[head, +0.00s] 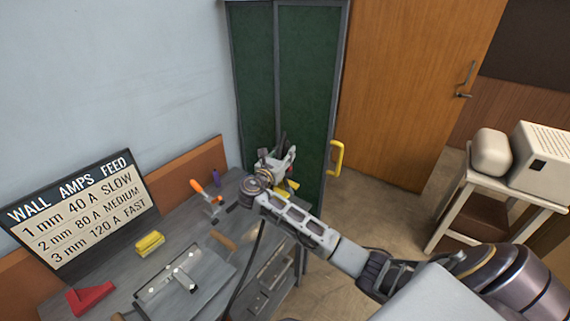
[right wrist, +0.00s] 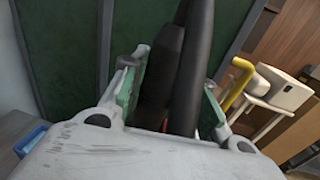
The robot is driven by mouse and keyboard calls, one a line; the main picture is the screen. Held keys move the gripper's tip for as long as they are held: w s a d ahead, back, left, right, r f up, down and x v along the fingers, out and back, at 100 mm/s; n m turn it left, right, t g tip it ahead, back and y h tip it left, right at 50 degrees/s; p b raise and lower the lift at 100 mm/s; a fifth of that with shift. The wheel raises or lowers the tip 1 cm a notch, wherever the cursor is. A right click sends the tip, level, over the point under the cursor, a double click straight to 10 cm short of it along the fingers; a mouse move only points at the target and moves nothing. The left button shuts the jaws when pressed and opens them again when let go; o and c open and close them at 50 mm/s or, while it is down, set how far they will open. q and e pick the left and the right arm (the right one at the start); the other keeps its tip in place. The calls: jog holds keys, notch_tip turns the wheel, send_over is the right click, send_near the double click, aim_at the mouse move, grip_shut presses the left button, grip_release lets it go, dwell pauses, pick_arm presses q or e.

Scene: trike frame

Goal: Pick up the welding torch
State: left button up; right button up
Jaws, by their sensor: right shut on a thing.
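My right gripper (head: 284,160) is above the far right end of the workbench (head: 222,238), in front of the green screen. In the right wrist view its two fingers stand on either side of a dark, long object, which looks like the welding torch (right wrist: 170,75). The gripper is shut on it. A black cable (head: 250,268) hangs in front of the bench below my right arm. In the head view the torch is mostly hidden by the gripper. My left gripper is not in view.
The bench holds an orange-handled tool (head: 199,188), a yellow object (head: 150,243), a red block (head: 90,298) and a metal plate fixture (head: 182,280). A settings sign (head: 80,210) stands at left. The green screen (head: 290,80) with yellow handle (head: 337,157) is close behind the gripper.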

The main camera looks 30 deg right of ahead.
notch_tip(320, 180, up, 11)
jog(key=shift+r, duration=0.1)
dwell(0.3)
dwell(0.6)
